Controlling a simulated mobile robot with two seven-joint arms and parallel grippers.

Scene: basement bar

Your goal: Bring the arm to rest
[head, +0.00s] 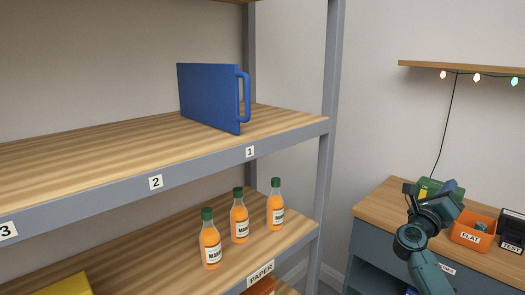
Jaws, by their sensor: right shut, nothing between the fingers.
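My right arm comes up from the bottom right in the head view, bent, in front of the wooden bench. Its dark right gripper (411,192) is at the upper end of the arm, shut and empty, seen small and partly hidden by the wrist. It stands clear of the shelf rack. My left gripper is out of view.
A grey-framed rack (327,80) stands left of the arm. A blue binder-like case (210,95) stands on its upper shelf; several orange bottles (239,220) stand below. The bench (385,205) holds a green box (428,187) and an orange bin (466,238).

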